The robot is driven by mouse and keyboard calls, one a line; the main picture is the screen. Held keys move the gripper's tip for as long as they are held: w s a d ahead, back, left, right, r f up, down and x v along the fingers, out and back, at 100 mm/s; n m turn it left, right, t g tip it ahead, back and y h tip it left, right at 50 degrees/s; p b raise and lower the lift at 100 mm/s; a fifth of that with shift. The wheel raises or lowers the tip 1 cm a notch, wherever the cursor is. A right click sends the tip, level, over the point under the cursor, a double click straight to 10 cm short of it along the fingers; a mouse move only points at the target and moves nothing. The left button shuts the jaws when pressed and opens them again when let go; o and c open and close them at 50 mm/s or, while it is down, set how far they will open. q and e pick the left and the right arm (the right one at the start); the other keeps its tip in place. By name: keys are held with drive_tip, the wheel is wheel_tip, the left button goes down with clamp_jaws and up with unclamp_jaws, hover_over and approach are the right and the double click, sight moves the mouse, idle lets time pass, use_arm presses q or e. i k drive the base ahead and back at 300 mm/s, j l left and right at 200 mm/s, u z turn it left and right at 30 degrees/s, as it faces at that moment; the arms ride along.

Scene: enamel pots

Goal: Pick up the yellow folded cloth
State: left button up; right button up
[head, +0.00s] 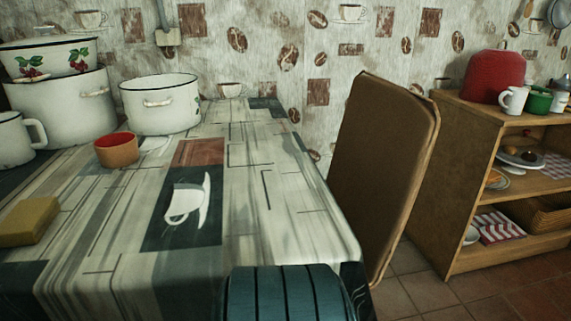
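The yellow folded cloth (28,220) appears to be the dull yellow, flat, block-shaped thing on the table at the left edge of the head view. It lies flat, and its left side is cut off by the picture edge. Nothing touches it in view. Neither of my grippers shows in the head view, so I cannot see whether they are open or shut.
The table (262,215) has a patterned top, mostly clear in the middle. White enamel pots (160,112), a white mug (16,140) and a red-orange bowl (116,150) stand behind the cloth. A brown panel (380,165) and a wooden shelf (438,190) stand right.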

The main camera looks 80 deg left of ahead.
sight(26, 225)
drive_tip(key=i+l, duration=0.15)
drive_tip(key=i, duration=0.35)
drive_tip(key=i+l, duration=0.15)
drive_tip(key=i, duration=0.3)
drive_tip(key=u, duration=4.65)
